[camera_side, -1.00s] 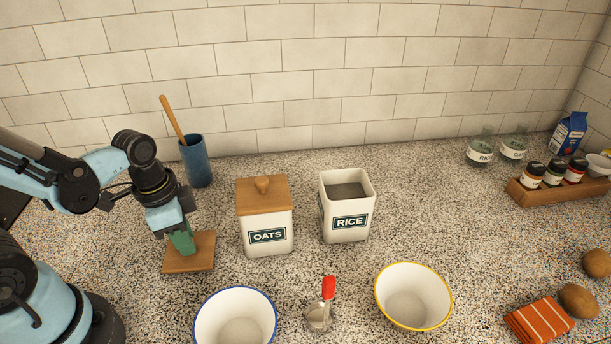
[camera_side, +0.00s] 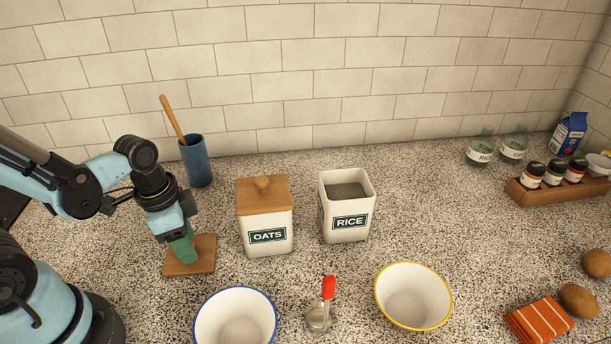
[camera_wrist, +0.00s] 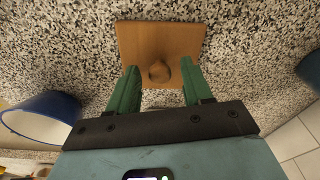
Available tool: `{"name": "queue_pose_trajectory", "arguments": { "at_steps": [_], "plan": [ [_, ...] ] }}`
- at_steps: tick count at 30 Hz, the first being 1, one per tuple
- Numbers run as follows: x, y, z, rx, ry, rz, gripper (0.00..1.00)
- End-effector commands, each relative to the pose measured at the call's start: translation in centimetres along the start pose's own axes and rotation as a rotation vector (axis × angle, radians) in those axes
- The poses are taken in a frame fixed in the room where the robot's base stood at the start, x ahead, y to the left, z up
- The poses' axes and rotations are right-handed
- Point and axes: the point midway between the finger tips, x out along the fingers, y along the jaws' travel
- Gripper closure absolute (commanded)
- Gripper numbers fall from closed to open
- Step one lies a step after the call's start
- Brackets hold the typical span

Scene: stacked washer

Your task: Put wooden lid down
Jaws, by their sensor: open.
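A square wooden lid (camera_side: 204,262) with a round knob lies on the speckled counter at the left, below my gripper (camera_side: 185,254). The wrist view shows the lid (camera_wrist: 140,38) and its knob (camera_wrist: 160,71), with the green fingers of my gripper (camera_wrist: 159,90) apart on either side, close to the knob. The fingers are open, and I see no contact with the knob.
A blue-rimmed bowl (camera_side: 236,318), a scoop with a red handle (camera_side: 328,289) and a yellow-rimmed bowl (camera_side: 413,296) stand in front. A blue crock (camera_side: 196,161) is behind the lid. Clear counter lies right of the RICE canister.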

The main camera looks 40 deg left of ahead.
Motion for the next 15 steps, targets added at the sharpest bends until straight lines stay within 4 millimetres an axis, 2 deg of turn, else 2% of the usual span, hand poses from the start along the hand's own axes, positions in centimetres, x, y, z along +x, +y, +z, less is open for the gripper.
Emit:
{"name": "queue_pose_trajectory", "arguments": {
  "at_steps": [7, 15],
  "plan": [
    [-0.8, 0.0, 0.0, 0.000, 0.000, 0.000, 0.50],
    [-3.0, 0.0, 0.0, 0.000, 0.000, 0.000, 0.50]
  ]
}}
